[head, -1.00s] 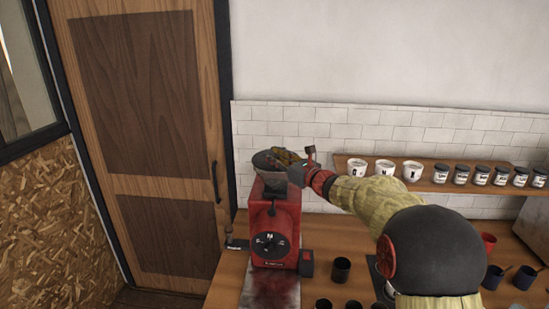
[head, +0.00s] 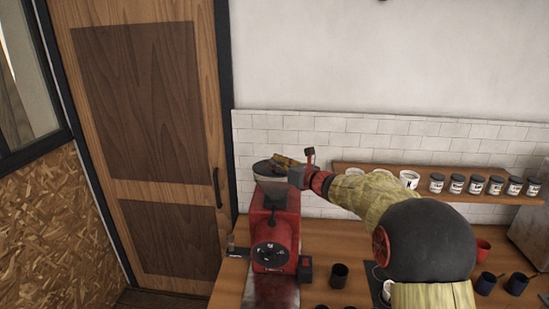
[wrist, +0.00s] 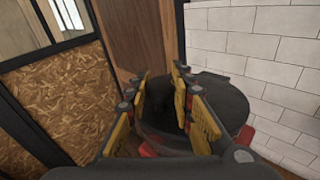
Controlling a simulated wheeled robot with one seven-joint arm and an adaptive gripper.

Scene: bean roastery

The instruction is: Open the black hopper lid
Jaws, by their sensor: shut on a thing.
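The red grinder (head: 272,240) stands on the wooden counter with a dark hopper (head: 270,178) on top. My gripper (head: 283,161) comes from the right and is at the top of the hopper. The fingers are closed on part of the lid. The exact grip point is hidden, and I cannot tell how far the lid is raised.
A wall shelf (head: 400,186) with several jars and white cups is behind my arm. Several dark cups (head: 339,275) stand on the counter right of the grinder. A closed wooden door (head: 150,150) is at the left. The white wall above is clear.

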